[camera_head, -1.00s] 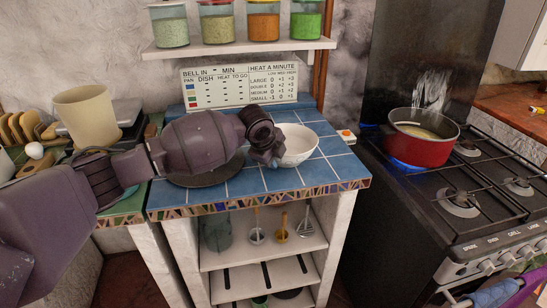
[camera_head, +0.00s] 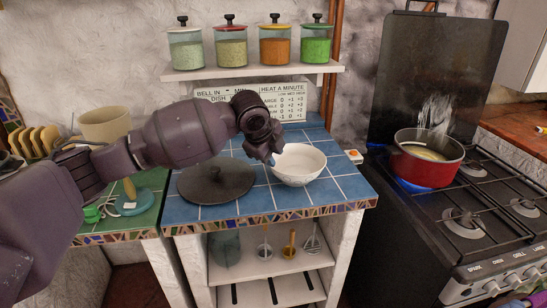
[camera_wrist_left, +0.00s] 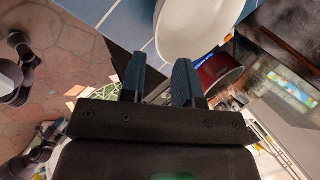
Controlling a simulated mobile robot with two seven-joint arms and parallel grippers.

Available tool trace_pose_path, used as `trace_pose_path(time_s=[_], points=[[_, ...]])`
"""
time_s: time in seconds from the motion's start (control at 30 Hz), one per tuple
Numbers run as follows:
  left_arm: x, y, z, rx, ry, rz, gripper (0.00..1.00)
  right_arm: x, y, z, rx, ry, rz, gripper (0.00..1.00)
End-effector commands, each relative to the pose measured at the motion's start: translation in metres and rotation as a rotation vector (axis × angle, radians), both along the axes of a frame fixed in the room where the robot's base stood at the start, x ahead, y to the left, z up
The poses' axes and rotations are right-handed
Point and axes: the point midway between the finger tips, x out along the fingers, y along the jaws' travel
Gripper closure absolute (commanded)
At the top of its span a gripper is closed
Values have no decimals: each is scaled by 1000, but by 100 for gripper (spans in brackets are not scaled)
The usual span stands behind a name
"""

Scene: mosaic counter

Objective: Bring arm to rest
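My left arm reaches in from the left over the blue tiled counter. My left gripper (camera_head: 268,155) hangs at the left rim of a white bowl (camera_head: 299,164); I cannot tell whether it touches. In the left wrist view my left gripper (camera_wrist_left: 160,65) shows two dark blue fingers apart with nothing between them. The bowl (camera_wrist_left: 195,25) lies beyond the fingertips there. My right gripper does not show.
A dark round lid (camera_head: 216,183) lies on the blue counter (camera_head: 330,190) below my arm. A red pot (camera_head: 425,165) stands on the stove (camera_head: 480,235) at right. Several jars (camera_head: 230,45) stand on a shelf (camera_head: 225,72) above. A beige pot (camera_head: 105,125) is at left.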

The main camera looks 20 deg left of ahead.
Motion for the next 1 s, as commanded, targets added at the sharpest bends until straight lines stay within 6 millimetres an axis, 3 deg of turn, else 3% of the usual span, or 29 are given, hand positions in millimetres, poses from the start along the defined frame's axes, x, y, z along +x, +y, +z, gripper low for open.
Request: trace_pose_path(time_s=[0.47,0.63,0.8,0.9,1.0], points=[[0,0,0,-2,1,4,70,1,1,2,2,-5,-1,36],[6,-4,4,-74,-32,78,70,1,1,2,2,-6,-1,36],[26,-14,29,-207,-198,172,70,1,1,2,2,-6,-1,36],[35,-30,52,-309,-306,193,70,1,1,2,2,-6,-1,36],[38,-47,59,-423,-379,209,70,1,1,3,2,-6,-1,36]])
